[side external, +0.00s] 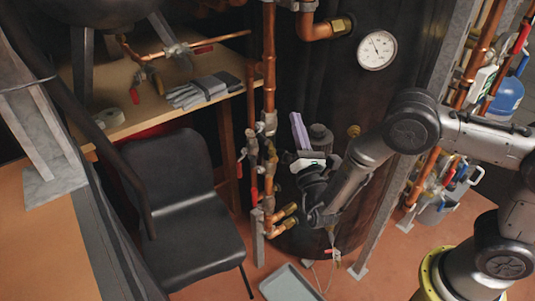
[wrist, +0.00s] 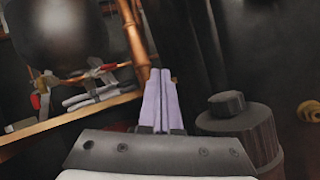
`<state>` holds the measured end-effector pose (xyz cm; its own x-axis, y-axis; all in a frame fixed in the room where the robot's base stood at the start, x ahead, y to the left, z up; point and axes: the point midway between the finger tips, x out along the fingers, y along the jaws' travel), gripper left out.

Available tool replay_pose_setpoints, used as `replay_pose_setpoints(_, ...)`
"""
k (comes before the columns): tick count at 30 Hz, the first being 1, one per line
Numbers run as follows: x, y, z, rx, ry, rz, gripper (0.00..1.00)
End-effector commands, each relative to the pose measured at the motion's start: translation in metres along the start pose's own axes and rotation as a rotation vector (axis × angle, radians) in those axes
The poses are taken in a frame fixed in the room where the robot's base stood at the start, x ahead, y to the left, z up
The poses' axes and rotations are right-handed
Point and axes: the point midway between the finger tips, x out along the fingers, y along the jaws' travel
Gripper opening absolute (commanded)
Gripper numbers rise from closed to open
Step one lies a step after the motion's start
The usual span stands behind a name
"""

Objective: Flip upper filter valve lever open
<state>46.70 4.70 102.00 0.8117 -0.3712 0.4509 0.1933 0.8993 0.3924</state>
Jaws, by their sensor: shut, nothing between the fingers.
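My gripper (side external: 296,118) points upward in front of the dark tank, with its two pale purple fingers pressed together and nothing between them. The fingers also fill the middle of the wrist view (wrist: 163,75). A vertical copper pipe run (side external: 268,60) with brass valves (side external: 268,124) stands just left of the gripper, apart from the fingers. Red levers show on this run, one lower down (side external: 254,196) and one at its left (side external: 239,168). I cannot tell which lever is the upper filter valve's. In the wrist view a copper pipe (wrist: 135,40) passes behind and left of the fingers.
The dark tank (side external: 330,75) with a gauge (side external: 377,50) stands behind the gripper. A wooden shelf (side external: 150,108) with gloves (side external: 205,90) is at left, above a black chair (side external: 185,190). A grey tray (side external: 290,283) lies on the floor.

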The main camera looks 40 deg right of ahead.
Motion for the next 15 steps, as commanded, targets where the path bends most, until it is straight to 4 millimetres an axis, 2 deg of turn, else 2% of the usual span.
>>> replay_pose_setpoints(1, -0.027, 0.004, -0.03, -0.018, 0.066, 0.075, 0.0)
replay_pose_setpoints(3, -0.061, 0.007, -0.06, -0.037, 0.143, 0.156, 0.0)
replay_pose_setpoints(6, -0.101, 0.0, -0.09, -0.072, 0.239, 0.219, 0.0)
replay_pose_setpoints(10, -0.134, -0.012, -0.108, -0.113, 0.311, 0.25, 0.0)
replay_pose_setpoints(15, -0.143, -0.009, -0.113, -0.117, 0.33, 0.268, 0.0)
